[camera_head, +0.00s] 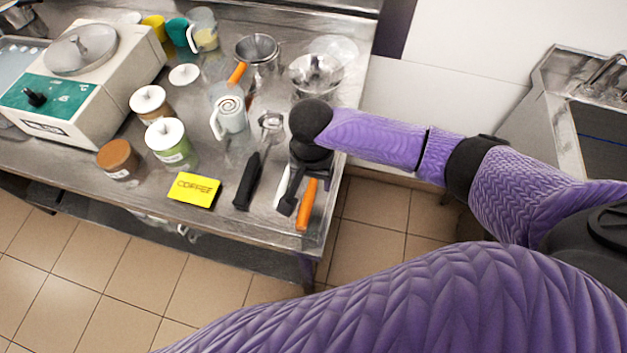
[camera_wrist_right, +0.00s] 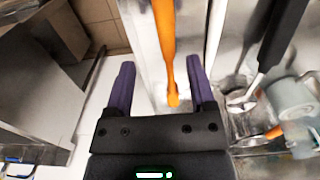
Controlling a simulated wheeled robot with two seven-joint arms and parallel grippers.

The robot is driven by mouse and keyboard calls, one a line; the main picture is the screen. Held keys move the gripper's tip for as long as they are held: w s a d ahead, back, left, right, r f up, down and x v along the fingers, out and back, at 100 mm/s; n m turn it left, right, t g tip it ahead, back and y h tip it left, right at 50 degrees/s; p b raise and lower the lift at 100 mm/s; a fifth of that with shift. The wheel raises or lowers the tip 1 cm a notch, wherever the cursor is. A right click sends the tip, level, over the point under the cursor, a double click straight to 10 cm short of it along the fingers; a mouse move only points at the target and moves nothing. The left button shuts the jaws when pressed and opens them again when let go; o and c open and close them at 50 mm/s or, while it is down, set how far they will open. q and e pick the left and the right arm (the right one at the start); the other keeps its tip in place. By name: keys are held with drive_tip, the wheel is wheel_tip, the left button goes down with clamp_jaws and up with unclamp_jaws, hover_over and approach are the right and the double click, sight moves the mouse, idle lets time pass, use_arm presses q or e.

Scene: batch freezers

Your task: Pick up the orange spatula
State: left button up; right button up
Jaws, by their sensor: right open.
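The orange spatula (camera_head: 307,204) lies near the right front corner of the steel table, with its orange handle toward the front edge. Its far end is hidden under my right gripper in the head view. My right gripper (camera_head: 296,190) is open and points down over the spatula, a dark finger showing left of the handle. In the right wrist view, the orange spatula (camera_wrist_right: 166,45) appears between the two open purple fingers of my right gripper (camera_wrist_right: 161,64). I cannot tell how much height separates them, and no grip shows. My left gripper is not in view.
A black-handled tool (camera_head: 248,180) lies left of the gripper, with a yellow coffee box (camera_head: 194,190) further left. A second orange handle (camera_head: 238,73) leans in a jug behind. Jars, metal bowls (camera_head: 315,72) and a white machine (camera_head: 80,80) crowd the table.

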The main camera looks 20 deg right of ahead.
sight(309, 195)
drive_tip(key=f, duration=0.2)
drive_tip(key=f+b, duration=0.1)
drive_tip(key=f, duration=0.1)
drive_tip(key=f+b, duration=0.1)
drive_tip(key=f, duration=0.1)
drive_tip(key=shift+w+a+f, duration=0.2)
drive_tip(key=shift+a+f, duration=0.05)
drive_tip(key=shift+a, duration=0.05)
drive_tip(key=shift+r, duration=0.1)
drive_tip(key=shift+c, duration=1.1)
drive_tip(key=c, duration=0.7)
clamp_jaws()
